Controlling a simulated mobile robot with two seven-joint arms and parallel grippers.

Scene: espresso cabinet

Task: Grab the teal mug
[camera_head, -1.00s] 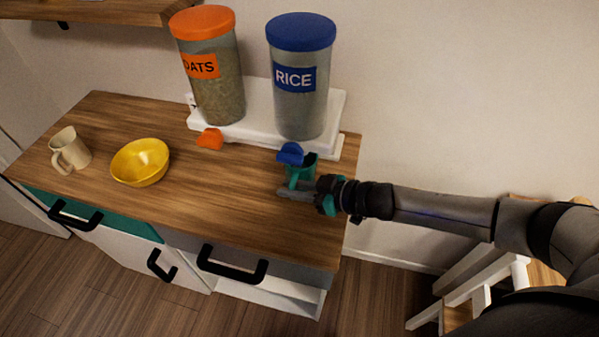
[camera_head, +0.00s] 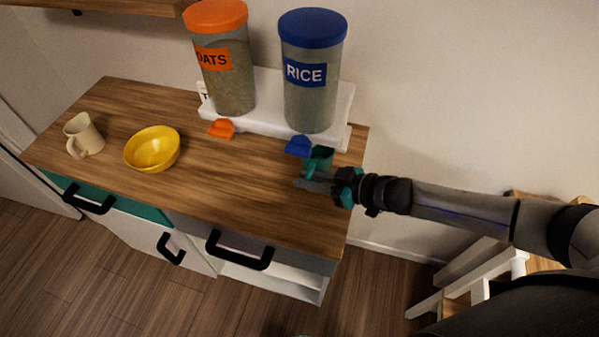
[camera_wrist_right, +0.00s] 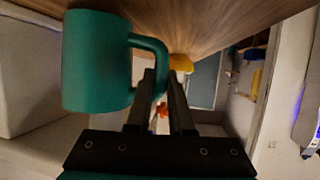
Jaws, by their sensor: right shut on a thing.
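The teal mug (camera_head: 320,158) stands on the wooden counter (camera_head: 240,195), under the blue spout of the rice dispenser. It is partly hidden by the spout and my gripper. In the right wrist view the mug (camera_wrist_right: 95,62) fills the left side, with its handle (camera_wrist_right: 150,75) reaching to the fingers. My right gripper (camera_head: 312,181) is at the handle, shut on it; it also shows in the right wrist view (camera_wrist_right: 161,80). My left gripper is not in view.
The rice dispenser (camera_head: 312,90) and the oats dispenser (camera_head: 229,85) stand on a white base behind the mug. A yellow bowl (camera_head: 153,149) and a cream mug (camera_head: 84,135) stand to the left. The counter between bowl and gripper is clear.

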